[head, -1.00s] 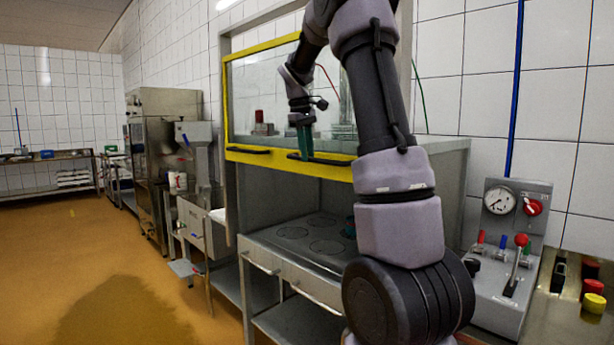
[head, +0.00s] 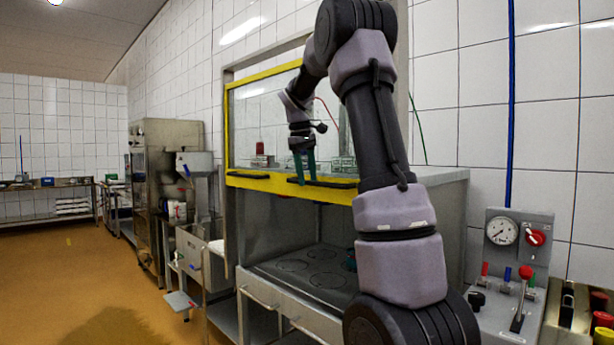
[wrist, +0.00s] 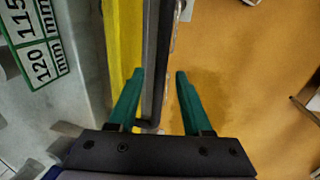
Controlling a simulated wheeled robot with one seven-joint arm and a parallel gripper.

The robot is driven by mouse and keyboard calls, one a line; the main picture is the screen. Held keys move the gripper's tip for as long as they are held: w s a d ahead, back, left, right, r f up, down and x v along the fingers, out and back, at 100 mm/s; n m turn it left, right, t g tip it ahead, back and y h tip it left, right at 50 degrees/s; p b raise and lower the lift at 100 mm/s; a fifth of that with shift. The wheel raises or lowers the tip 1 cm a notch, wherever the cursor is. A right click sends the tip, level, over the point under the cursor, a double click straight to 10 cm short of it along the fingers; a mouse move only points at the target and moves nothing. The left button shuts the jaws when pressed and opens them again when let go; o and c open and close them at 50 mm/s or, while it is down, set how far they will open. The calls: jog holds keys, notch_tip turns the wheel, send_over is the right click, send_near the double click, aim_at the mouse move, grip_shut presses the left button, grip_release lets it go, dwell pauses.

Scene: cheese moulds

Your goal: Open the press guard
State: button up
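The press guard is a clear panel in a yellow frame (head: 228,130) on the front of the press cabinet. Its yellow bottom rail (head: 335,192) carries two black bar handles, one to the left (head: 248,176) and one at my gripper. My gripper (head: 305,178) is at the right handle, pointing down, with its two green fingers apart. In the wrist view the black handle (wrist: 153,60) runs between the open fingers (wrist: 160,73), nearer the left finger; contact cannot be told. The yellow rail (wrist: 127,45) lies to its left.
Below the rail is an open space over a dark plate with round marks (head: 325,255). A control panel (head: 505,232) with a gauge and levers stands at the right. Steel machines (head: 160,165) stand to the left. The orange floor (head: 60,270) is clear.

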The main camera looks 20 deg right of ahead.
notch_tip(320, 180, up, 11)
jog(key=a, duration=0.2)
jog(key=shift+s+f, duration=0.2)
jog(key=shift+s, duration=0.15)
jog(key=s+a+f+m+t+y, duration=0.1)
jog(key=s+a+f, duration=0.3)
jog(key=s, duration=0.5)
jog(key=s+a+f+m+t+y, duration=0.1)
jog(key=s+a+f+m+t, duration=0.2)
jog(key=s, duration=0.6)
jog(key=s+a+f+m+t+y, duration=0.2)
jog(key=s+a+f+m, duration=0.2)
jog(key=s, duration=0.6)
notch_tip(320, 180, down, 2)
jog(key=shift+a, duration=0.7)
